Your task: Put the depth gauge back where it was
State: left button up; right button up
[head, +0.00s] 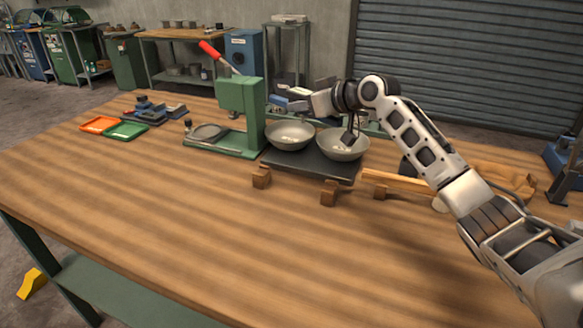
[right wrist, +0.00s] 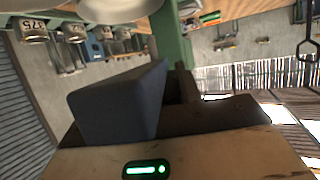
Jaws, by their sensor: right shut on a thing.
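My right gripper (head: 289,101) reaches in from the right, held above the back of the bench between the green press and the bowls. It is shut on a small blue-grey thing, apparently the depth gauge (head: 277,100), whose shape is mostly hidden by the fingers. In the right wrist view a large dark finger (right wrist: 115,100) fills the middle and hides most of what is gripped. Two pale bowls stand on a dark plate, the left one (head: 289,137) and the right one (head: 342,152). A dark piece (head: 348,138) shows over the right bowl. My left gripper is not in view.
The green press (head: 238,100) with a red lever stands left of the bowls. Wooden blocks (head: 262,177) sit along the dark plate's front (head: 310,168). Orange (head: 99,125) and green (head: 126,131) trays lie at left. The bench front is clear.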

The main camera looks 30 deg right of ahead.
jog(key=s+a+f, duration=0.2)
jog(key=f, duration=0.1)
jog(key=s+a+f+p, duration=0.1)
jog(key=s+a+f, duration=0.1)
jog(key=s+f, duration=0.1)
jog(key=s+a+f, duration=0.2)
jog(key=f, duration=0.3)
jog(key=shift+s+a+p, duration=0.15)
jog(key=shift+s+p, duration=0.05)
jog(key=shift+p, duration=0.15)
jog(key=o, duration=1.2)
jog(key=shift+f, duration=0.15)
